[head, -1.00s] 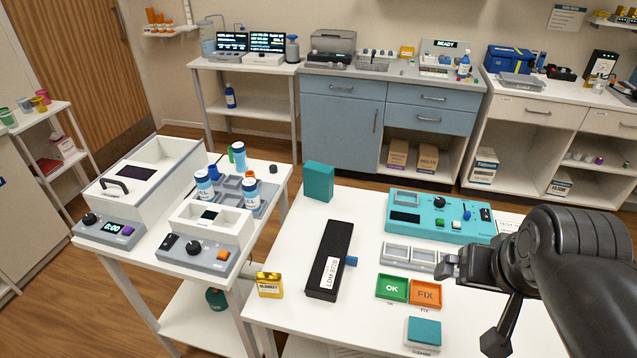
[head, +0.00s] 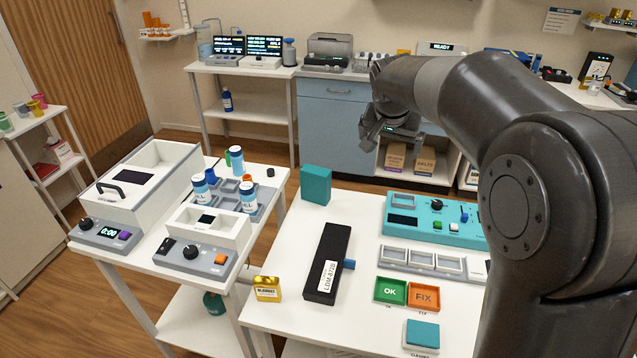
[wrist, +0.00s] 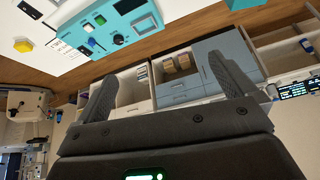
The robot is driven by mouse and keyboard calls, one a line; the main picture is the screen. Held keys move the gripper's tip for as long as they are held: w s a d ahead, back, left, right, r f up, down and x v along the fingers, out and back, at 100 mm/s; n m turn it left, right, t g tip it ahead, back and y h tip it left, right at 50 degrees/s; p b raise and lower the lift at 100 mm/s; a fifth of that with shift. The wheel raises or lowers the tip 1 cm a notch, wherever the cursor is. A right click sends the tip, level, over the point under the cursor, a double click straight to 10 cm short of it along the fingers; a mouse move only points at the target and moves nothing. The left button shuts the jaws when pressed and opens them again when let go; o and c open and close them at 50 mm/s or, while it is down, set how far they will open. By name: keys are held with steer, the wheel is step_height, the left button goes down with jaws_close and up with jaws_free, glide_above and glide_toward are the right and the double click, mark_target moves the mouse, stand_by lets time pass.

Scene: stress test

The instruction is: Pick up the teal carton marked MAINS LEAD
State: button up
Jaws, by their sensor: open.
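A teal carton (head: 316,185) stands upright at the back left corner of the white table. No lettering shows on the faces I see. My gripper (head: 393,142) is up in the air to the right of the carton and above it, apart from it. The wrist view shows my gripper (wrist: 168,85) open and empty, its two dark fingers wide apart. The carton is not in the wrist view.
A black box (head: 328,263) labelled LDM-872B lies in front of the carton. A turquoise control panel (head: 432,217) is to its right. A gold box (head: 267,289) sits near the left edge.

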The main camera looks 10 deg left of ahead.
steer(key=w+a+f, duration=0.7)
steer(key=w+a, duration=0.1)
steer(key=a, duration=0.4)
steer(key=t, duration=0.1)
glide_toward(315, 170)
steer(key=x, duration=0.2)
steer(key=shift+h, duration=0.3)
steer(key=x, duration=0.5)
steer(key=shift+w+d+r, duration=0.1)
steer(key=shift+w, duration=0.1)
steer(key=shift+s+a+x, duration=0.15)
steer(key=shift+x, duration=1.2)
steer(key=shift+s+a+x, duration=0.1)
steer(key=shift+x, duration=1.2)
steer(key=shift+c, duration=0.3)
steer(key=c, duration=0.8)
